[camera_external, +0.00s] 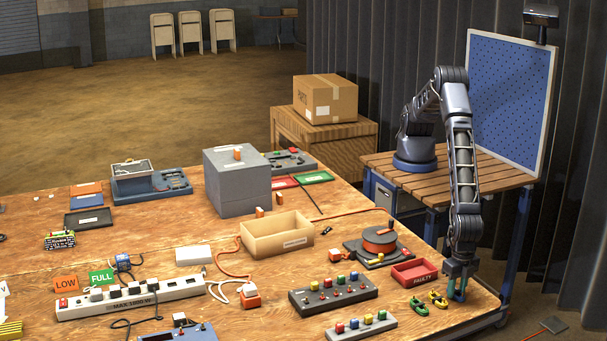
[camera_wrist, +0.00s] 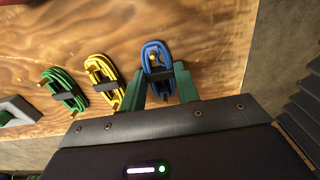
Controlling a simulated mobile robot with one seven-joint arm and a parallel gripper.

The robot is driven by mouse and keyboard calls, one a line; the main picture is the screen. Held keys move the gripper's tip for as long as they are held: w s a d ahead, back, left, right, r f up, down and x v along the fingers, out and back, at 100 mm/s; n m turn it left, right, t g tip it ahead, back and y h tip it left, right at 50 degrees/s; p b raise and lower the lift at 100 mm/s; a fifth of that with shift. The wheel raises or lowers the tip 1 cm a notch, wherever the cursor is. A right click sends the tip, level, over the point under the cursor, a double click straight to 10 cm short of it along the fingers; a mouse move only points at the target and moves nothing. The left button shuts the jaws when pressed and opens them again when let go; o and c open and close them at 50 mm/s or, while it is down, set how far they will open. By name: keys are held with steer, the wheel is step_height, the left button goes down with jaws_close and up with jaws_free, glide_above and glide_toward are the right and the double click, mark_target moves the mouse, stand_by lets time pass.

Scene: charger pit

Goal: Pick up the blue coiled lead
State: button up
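The blue coiled lead (camera_wrist: 158,58) is an oval coil with a dark band around its middle. In the wrist view it lies on the wooden table between the green fingertips of my gripper (camera_wrist: 160,78). The fingers are spread, one on each side of the coil; any gap between fingers and coil is too small to judge. In the external view my gripper (camera_external: 457,293) points straight down at the table's right front corner, and its fingers mostly hide the blue lead.
A yellow coiled lead (camera_wrist: 104,80) and a green one (camera_wrist: 64,88) lie just left of the blue lead. A red FAULTY tray (camera_external: 414,273) stands close by, with a cable reel (camera_external: 379,240) behind it. The table edge (camera_wrist: 245,60) is close on the right.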

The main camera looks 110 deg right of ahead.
steer(key=c, duration=0.3)
